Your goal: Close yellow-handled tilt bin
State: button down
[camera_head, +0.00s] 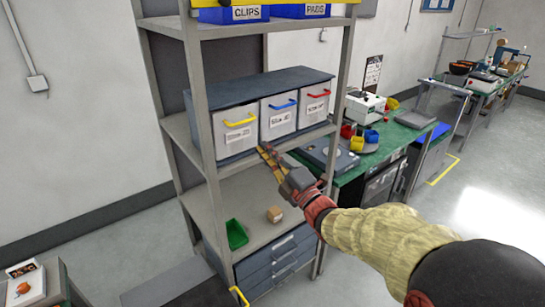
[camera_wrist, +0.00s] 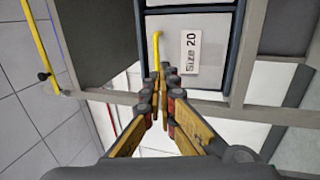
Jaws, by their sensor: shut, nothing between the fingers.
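The yellow-handled tilt bin (camera_head: 237,137) is the left one of three white bins in a dark housing on the rack's middle shelf. Its front stands close to the line of the other bins; I cannot tell whether it is slightly tilted. In the wrist view its white front (camera_wrist: 215,60) shows a "Size 20" label beside the yellow handle (camera_wrist: 157,48). My gripper (camera_head: 266,154) is shut and empty, in front of the bin's lower right corner in the head view. In the wrist view my fingertips (camera_wrist: 163,72) overlap one end of the handle; contact cannot be told.
The blue-handled bin (camera_head: 279,117) and red-handled bin (camera_head: 315,104) sit to the right. A grey rack post (camera_head: 200,105) stands just left of the bins. A green tray (camera_head: 236,235) and small brown box (camera_head: 275,214) are on the shelf below. A green-topped bench (camera_head: 385,150) stands at right.

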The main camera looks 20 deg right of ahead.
aim_at(247, 127)
jog(key=x, duration=0.8)
jog(key=shift+w, duration=0.3)
jog(key=shift+w+a+b, duration=0.1)
jog(key=shift+a+b, duration=0.05)
jog(key=shift+b, duration=0.2)
jog(key=shift+w+a+r+b, duration=0.2)
jog(key=shift+w+r+b, duration=0.3)
jog(key=shift+w+b, duration=0.25)
jog(key=shift+s, duration=0.1)
